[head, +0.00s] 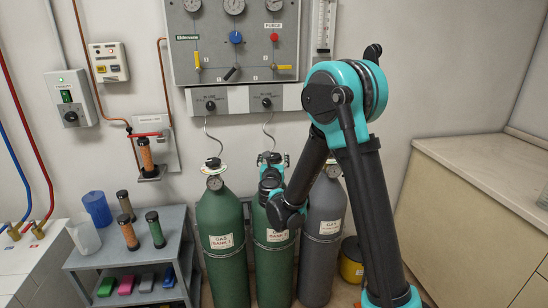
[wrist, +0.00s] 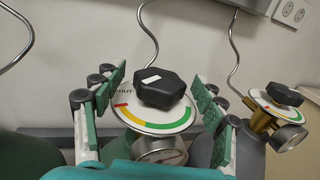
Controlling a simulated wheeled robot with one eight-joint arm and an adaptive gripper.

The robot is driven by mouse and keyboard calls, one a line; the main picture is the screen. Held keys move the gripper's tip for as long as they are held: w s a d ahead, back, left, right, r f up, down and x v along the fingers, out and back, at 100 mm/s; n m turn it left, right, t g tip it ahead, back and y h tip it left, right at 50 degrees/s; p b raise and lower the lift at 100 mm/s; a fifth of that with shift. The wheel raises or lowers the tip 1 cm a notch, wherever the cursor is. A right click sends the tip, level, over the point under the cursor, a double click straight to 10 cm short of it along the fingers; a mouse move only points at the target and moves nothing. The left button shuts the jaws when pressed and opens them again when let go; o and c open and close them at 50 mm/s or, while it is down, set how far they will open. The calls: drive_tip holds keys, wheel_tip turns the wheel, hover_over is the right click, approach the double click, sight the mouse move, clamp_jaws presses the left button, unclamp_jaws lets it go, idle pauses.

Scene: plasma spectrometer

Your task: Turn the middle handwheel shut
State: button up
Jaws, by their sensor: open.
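The middle handwheel is a black lobed knob (wrist: 160,88) with a white mark on its top left. It sits on a round dial plate (wrist: 150,127) with red, yellow and green arcs and lettering at the left, by the red end. A round gauge (wrist: 160,150) shows below it. In the head view the middle green cylinder (head: 272,262) stands under my arm, and its handwheel is mostly hidden by my gripper (head: 272,160). In the wrist view my gripper (wrist: 160,95) is open, one finger left and one right of the knob, with gaps on both sides.
A green cylinder (head: 222,240) stands at the left and a grey one (head: 322,235) at the right. The right cylinder's handwheel (wrist: 284,94) is close beyond my right finger. Thin hoses rise behind to the wall panel (head: 235,45). A shelf cart (head: 130,258) stands at the left.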

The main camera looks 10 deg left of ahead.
drive_tip(key=shift+w, duration=0.65)
drive_tip(key=c, duration=1.2)
drive_tip(key=shift+a+m+h, duration=0.15)
drive_tip(key=shift+m+h, duration=1.15)
drive_tip(key=shift+h, duration=0.8)
drive_tip(key=shift+o, duration=0.2)
drive_tip(key=shift+m+g+h, duration=0.6)
drive_tip(key=shift+m+h, duration=0.5)
drive_tip(key=shift+h, duration=0.5)
drive_tip(key=o, duration=1.2)
drive_tip(key=shift+c, duration=0.2)
